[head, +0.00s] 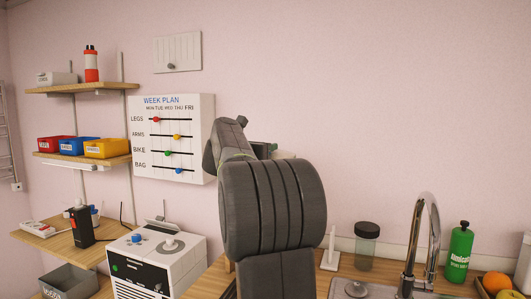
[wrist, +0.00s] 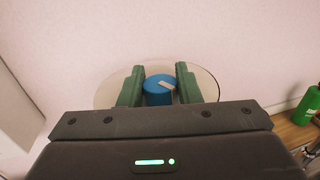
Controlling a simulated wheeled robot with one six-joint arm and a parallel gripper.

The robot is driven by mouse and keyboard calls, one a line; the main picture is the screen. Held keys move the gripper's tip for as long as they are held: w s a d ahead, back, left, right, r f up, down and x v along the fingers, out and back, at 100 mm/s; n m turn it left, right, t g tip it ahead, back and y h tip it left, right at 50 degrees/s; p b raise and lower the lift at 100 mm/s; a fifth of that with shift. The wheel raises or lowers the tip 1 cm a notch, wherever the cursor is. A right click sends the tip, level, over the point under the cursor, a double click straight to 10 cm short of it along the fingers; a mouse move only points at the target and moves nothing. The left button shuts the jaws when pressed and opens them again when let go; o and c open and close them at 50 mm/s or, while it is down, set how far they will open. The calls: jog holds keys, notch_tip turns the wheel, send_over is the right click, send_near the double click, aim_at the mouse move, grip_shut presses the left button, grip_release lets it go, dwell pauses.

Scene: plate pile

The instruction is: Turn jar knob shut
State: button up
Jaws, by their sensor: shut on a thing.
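In the wrist view, a blue knob (wrist: 155,98) with a pale grey pointer mark sits at the middle of a round, clear disc with a thin rim (wrist: 211,83), which looks like the top of the jar. The mark points toward the lower right. My gripper (wrist: 160,72) has one green finger on each side of the knob and is shut on it. The fingers hide parts of the disc, and my gripper's body covers its near side. In the head view, my own arm hides the knob and the jar body.
A dark-lidded glass jar (head: 366,243), a tap (head: 428,235) and a green bottle (head: 460,252) stand on the right. A white machine (head: 160,262) stands at the lower left. The week plan board (head: 200,110) hangs left of my arm. The upper right wall is bare.

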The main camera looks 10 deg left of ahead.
jog(key=m+g+h+p, duration=0.2)
jog(key=m+h, duration=0.1)
jog(key=h, duration=0.1)
jog(key=shift+a+r+g, duration=0.1)
jog(key=shift+g, duration=0.3)
jog(key=shift+m+g+h+p, duration=0.9)
jog(key=shift+m+g+h, duration=0.7)
jog(key=shift+h, duration=0.1)
jog(key=shift+g, duration=0.3)
jog(key=o, duration=0.9)
jog(key=shift+o, duration=0.2)
jog(key=b+v, duration=0.1)
jog(key=v, duration=1.2)
jog(key=shift+s+a+f+b, duration=0.2)
jog(key=shift+a+f+b, duration=0.1)
jog(key=shift+b, duration=0.1)
